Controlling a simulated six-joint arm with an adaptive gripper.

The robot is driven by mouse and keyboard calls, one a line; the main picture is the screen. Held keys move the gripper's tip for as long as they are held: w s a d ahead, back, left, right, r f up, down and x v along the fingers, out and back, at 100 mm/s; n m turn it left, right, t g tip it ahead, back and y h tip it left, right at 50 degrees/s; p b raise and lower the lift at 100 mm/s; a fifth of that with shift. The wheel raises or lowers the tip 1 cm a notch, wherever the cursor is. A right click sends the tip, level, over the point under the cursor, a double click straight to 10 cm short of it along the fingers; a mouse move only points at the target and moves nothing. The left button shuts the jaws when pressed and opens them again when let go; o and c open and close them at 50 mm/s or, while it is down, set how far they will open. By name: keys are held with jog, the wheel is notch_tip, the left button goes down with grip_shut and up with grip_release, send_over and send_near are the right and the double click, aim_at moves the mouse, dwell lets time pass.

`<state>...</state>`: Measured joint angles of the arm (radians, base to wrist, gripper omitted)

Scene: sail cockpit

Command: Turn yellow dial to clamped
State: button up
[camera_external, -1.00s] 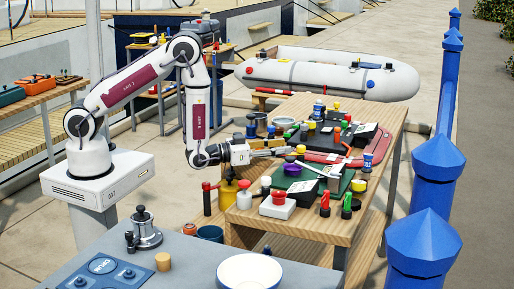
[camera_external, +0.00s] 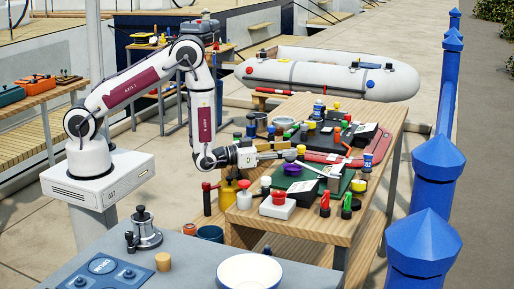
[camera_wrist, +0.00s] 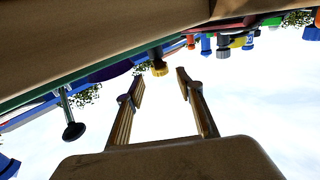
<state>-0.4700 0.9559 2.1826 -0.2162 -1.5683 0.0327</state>
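A small yellow knob, which looks like the yellow dial (camera_wrist: 159,68), shows in the wrist view on a dark stem, between and just beyond my fingertips. In the external view, a yellow knob (camera_external: 301,149) is just right of the fingers, over the green board (camera_external: 318,190) on the wooden table. My gripper (camera_wrist: 160,83) is open and empty, with a clear gap between its two fingers. In the external view, my gripper (camera_external: 290,152) reaches in from the left, nearly level. I cannot tell whether a finger touches the knob. The dial's markings cannot be read.
A purple round part (camera_external: 292,170) and a red knob on a white block (camera_external: 278,198) are near my gripper. Red and green bottles (camera_external: 346,203) stand at the table's right front.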

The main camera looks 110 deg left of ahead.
aim_at(301, 146)
jog(key=shift+x, duration=2.75)
grip_shut()
